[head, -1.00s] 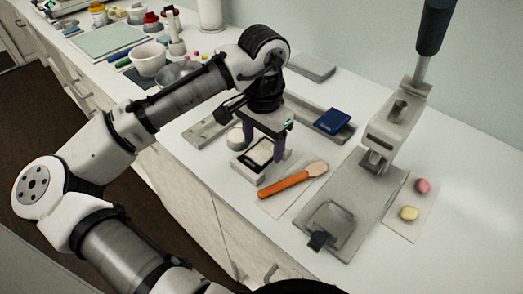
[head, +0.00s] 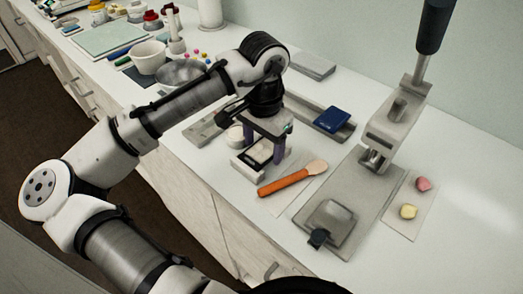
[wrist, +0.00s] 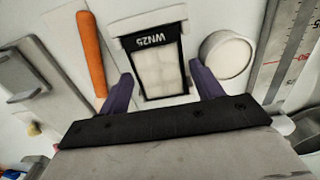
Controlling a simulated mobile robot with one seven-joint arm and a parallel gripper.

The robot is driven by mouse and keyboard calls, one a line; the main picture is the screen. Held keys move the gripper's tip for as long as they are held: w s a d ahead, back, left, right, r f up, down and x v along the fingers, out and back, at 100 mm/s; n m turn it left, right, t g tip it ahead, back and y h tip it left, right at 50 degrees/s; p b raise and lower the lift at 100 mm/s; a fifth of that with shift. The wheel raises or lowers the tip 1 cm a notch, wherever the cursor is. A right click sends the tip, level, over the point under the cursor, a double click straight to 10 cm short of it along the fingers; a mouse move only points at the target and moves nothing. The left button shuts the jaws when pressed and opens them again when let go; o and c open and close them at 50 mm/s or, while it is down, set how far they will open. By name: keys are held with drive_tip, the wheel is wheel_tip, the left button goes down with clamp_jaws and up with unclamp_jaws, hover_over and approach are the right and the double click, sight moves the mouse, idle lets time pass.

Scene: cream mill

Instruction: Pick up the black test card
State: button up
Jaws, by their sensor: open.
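The black test card (wrist: 152,39) is a dark-edged card with a pale centre and white "WN25" lettering. It sits in a pale holder (wrist: 150,18) on the white counter. In the head view the card (head: 259,153) shows partly, below my gripper. My gripper (wrist: 163,88) is open and empty, pointing down. Its two purple fingers stand on either side of the card's near part, with gaps visible on both sides. In the head view my gripper (head: 264,155) hides part of the holder. Whether the fingertips reach card height, I cannot tell.
An orange-handled spatula (head: 284,183) lies close by on one side, a round white pot (wrist: 228,54) on the other. A grey tray with a blue booklet (head: 332,119) is behind. A lever press (head: 345,210) stands to the right.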

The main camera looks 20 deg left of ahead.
drive_tip(key=c, duration=0.7)
drive_tip(key=shift+c, duration=0.2)
drive_tip(key=shift+r, duration=0.15)
